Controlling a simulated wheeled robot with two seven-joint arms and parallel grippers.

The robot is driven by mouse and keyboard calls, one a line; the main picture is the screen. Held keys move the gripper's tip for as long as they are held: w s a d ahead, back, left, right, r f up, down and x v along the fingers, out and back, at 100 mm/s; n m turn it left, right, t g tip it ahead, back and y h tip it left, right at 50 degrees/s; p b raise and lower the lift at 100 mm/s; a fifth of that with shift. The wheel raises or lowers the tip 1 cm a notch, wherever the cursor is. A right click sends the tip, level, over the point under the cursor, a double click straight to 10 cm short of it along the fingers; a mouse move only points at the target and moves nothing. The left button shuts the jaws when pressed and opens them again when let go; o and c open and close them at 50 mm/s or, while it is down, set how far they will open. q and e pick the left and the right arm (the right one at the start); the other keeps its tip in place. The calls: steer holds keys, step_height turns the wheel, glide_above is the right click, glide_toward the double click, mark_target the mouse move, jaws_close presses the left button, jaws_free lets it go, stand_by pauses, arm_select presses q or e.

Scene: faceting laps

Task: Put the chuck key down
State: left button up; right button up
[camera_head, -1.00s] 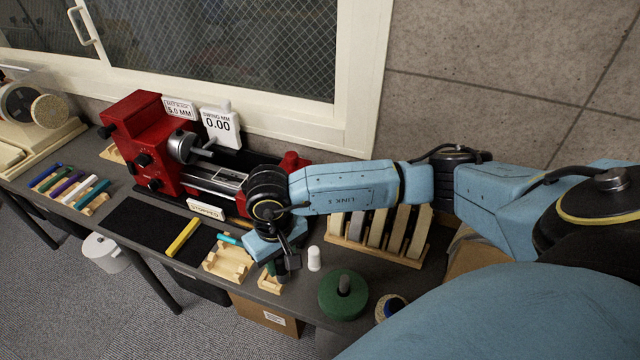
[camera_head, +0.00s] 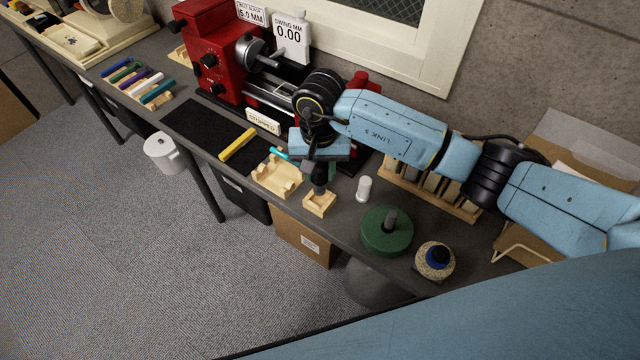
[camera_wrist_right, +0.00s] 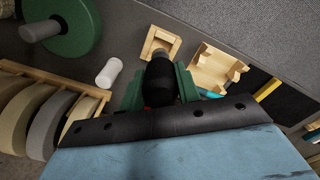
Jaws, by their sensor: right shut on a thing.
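My right gripper (camera_head: 321,172) points down and is shut on a dark, rounded piece, which I take to be the chuck key (camera_wrist_right: 160,80). In the right wrist view it sits between the green fingers, with a greyish far end. A small pale wooden holder (camera_head: 319,204) is directly below; it also shows in the wrist view (camera_wrist_right: 162,43). The lower end of the key is at or just over this holder; I cannot tell if they touch. My left gripper is out of view.
A larger wooden cradle (camera_head: 277,178) stands left of the holder, with a yellow bar (camera_head: 238,145) farther left. A white cylinder (camera_head: 364,188) and a green disc (camera_head: 387,231) are to the right. The red lathe (camera_head: 215,60) and a lap rack (camera_head: 440,190) stand behind.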

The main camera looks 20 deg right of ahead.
mark_target(320, 183)
steer(key=shift+f, duration=2.15)
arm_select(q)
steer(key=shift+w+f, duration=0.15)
arm_select(e)
steer(key=shift+f+b, duration=0.15)
steer(key=shift+b, duration=0.15)
steer(key=o, duration=0.6)
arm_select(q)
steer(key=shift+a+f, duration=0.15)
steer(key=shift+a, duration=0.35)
arm_select(e)
steer(key=o, duration=0.4)
